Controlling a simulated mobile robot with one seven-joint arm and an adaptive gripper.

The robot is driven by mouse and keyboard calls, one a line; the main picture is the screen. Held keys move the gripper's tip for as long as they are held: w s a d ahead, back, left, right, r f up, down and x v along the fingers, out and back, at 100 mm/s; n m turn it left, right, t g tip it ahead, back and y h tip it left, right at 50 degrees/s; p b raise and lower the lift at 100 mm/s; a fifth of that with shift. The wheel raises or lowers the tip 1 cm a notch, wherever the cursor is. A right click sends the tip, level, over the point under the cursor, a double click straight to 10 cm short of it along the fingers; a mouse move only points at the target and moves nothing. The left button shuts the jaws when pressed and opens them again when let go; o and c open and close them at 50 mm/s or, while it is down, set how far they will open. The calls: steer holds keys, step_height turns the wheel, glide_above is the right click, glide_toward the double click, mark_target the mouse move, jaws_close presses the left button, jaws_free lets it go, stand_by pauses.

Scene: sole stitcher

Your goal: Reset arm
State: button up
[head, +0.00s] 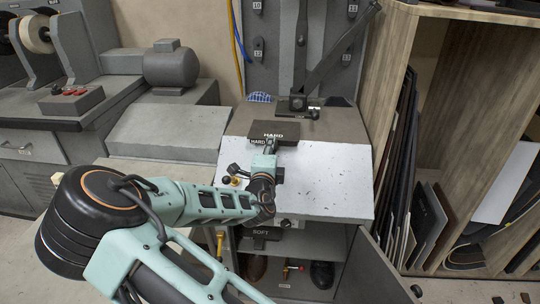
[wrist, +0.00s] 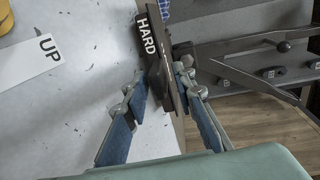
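My arm (head: 205,203) reaches from the lower left over the pale, speckled worktop (head: 325,185). My gripper (head: 268,150) is at the front of a dark block labelled HARD (head: 308,131), which lies at the back of the worktop. In the wrist view, the two blue-padded fingers (wrist: 161,88) stand apart on either side of the dark HARD block (wrist: 152,45). A gap shows between the left finger and the block. Whether the right fingertip touches the block is hard to tell.
A dark lever (head: 335,55) stands behind the block. A SOFT block (head: 262,233) sits on the shelf below. A white UP label (wrist: 35,58) lies on the worktop. A wooden rack (head: 398,70) with dark sheets is at right; a grey motor (head: 171,66) is at left.

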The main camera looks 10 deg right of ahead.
steer(key=shift+w, duration=0.15)
steer(key=shift+c, duration=0.5)
jaws_close()
steer(key=shift+f, duration=0.1)
steer(key=shift+r+p, duration=0.7)
steer(key=shift+r, duration=1.05)
